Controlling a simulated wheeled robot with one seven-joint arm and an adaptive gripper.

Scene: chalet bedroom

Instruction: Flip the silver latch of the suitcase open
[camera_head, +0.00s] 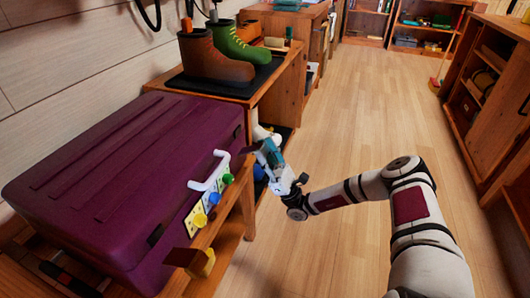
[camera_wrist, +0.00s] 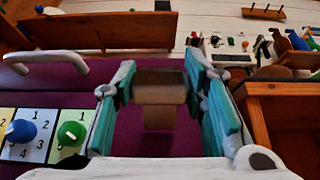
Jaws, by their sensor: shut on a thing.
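The purple suitcase (camera_head: 120,180) lies on a wooden bench at the left, its front side facing the floor space. A handle (camera_head: 208,171) and coloured dials stick out from that side. One latch (camera_head: 200,262), dull yellow with a dark red flap, is at the near end. My gripper (camera_head: 262,146) is at the far end of the same side. In the wrist view, a brownish, shaded latch (camera_wrist: 158,112) sits between the teal fingers of my gripper (camera_wrist: 160,72), which are shut on it. Its silver colour does not show. In the head view my gripper hides this latch.
In the wrist view, the blue dial (camera_wrist: 20,131) and green dial (camera_wrist: 71,133) are close left of the fingers. Boots (camera_head: 212,55) stand on a black mat on the bench beyond. The wooden floor (camera_head: 340,130) on the right is clear.

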